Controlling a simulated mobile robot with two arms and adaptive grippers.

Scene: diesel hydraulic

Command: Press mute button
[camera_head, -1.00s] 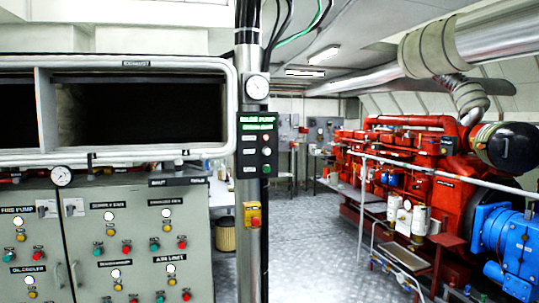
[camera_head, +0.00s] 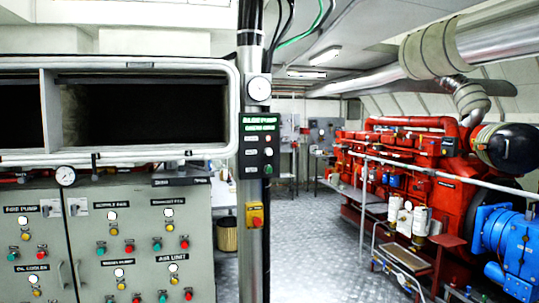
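No button readable as "mute" shows, so I cannot tell which one it is. Grey control cabinets (camera_head: 80,245) at the lower left carry several white, yellow, red and green buttons under black labels. Most labels are too blurred to read for sure. Neither of my grippers is in view.
A steel post (camera_head: 250,260) stands upright in the middle. A round gauge (camera_head: 258,89) sits on it above the black panel. A red engine (camera_head: 430,185) with a blue unit (camera_head: 510,250) and a railing fills the right. Clear metal floor (camera_head: 310,250) lies between post and engine.

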